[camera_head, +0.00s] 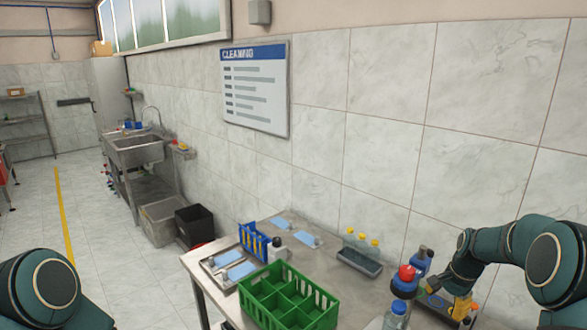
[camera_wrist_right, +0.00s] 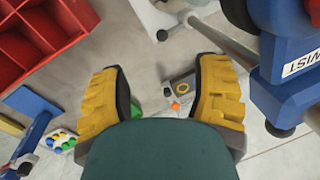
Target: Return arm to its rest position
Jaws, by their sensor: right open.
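My right arm comes in from the right in the head view, with its dark green forearm bent down. My right gripper (camera_head: 463,308) has yellow fingers and hangs low at the table's right end, beside the blue device with a red top (camera_head: 405,284). In the right wrist view my right gripper (camera_wrist_right: 160,88) is open, its two yellow ribbed fingers wide apart with nothing between them. A blue device with a white label ending in "WIST" (camera_wrist_right: 300,65) is close at the right of that view. My left arm's link shows at lower left; its gripper is out of view.
A metal table (camera_head: 208,292) runs along the tiled wall. Red bins (camera_wrist_right: 40,35) show in the wrist view. Floor at left is open.

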